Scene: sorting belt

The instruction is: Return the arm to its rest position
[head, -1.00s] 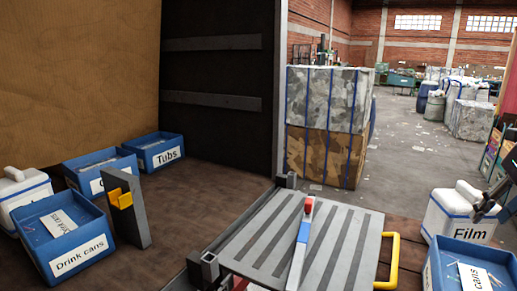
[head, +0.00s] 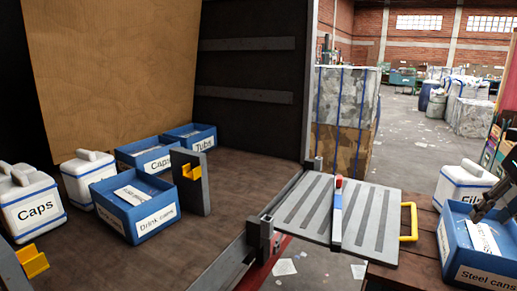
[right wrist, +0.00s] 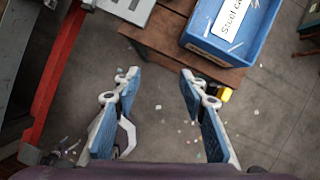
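My right gripper (right wrist: 158,80) is open and empty in the right wrist view, with two blue-padded fingers spread over bare floor. In the head view, part of my dark right arm (head: 497,188) comes in at the right edge, above the blue Steel cans box (head: 452,253). That box also shows at the top of the right wrist view (right wrist: 205,45), beyond the fingertips and apart from them. My left gripper is in neither view.
A grey slatted plate (head: 370,225) with a yellow handle (head: 409,222) spans the middle. The Drink cans box (head: 150,220), Caps jug (head: 30,190) and Tubs box (head: 190,132) stand at left. A white jug (head: 462,180) stands behind the Steel cans box. A wrapped bale (head: 345,110) stands beyond.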

